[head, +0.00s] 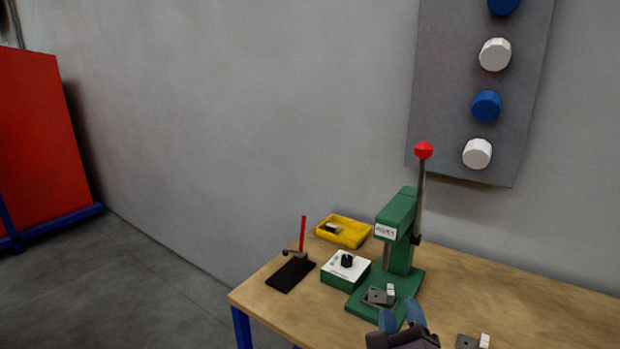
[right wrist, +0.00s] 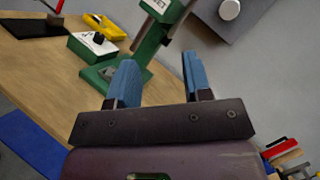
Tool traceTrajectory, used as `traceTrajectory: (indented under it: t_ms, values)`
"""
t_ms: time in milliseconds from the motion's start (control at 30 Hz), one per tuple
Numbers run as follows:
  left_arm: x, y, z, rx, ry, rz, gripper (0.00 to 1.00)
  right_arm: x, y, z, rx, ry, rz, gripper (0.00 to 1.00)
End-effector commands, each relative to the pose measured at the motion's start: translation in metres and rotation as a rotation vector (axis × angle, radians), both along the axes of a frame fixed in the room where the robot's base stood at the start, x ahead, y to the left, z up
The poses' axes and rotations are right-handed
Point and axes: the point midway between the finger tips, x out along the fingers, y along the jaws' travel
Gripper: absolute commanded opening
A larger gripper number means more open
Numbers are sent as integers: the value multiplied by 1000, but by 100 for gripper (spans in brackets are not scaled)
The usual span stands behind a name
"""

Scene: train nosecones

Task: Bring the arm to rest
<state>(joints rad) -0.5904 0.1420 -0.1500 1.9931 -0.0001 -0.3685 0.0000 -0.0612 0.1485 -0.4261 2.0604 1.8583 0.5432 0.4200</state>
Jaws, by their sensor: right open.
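My right gripper (head: 401,320) is at the bottom of the head view, with blue fingertips, in front of the green press. In the right wrist view the same gripper (right wrist: 160,84) has its two blue fingers spread apart with nothing between them. The green press (head: 398,230) stands on the wooden table (head: 500,290), with a red-knobbed lever upright. The press also shows beyond the fingers in the right wrist view (right wrist: 158,38). A grey part with a white block (head: 380,295) sits on the press base. My left gripper is not in view.
A green box with a black knob (head: 345,269), a yellow tray (head: 343,231) and a black stand with a red rod (head: 291,274) are left of the press. A grey plate with a white block (head: 472,342) lies at the front edge. A panel with blue and white knobs (head: 450,90) hangs behind.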

Motion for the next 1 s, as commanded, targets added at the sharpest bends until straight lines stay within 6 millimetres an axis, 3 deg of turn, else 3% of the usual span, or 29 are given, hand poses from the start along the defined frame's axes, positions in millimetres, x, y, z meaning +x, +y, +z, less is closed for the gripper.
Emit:
traceTrajectory:
  t_ms: [233,467,767,1000]
  values:
    - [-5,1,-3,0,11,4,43,-11,9,7,-542,-136,-8,45]
    - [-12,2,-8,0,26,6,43,-23,16,-20,-1055,-165,-2,45]
    - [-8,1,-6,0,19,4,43,-43,-1,-96,-1716,-54,66,45]
    - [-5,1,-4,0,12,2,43,-77,-45,-170,-2176,147,189,45]
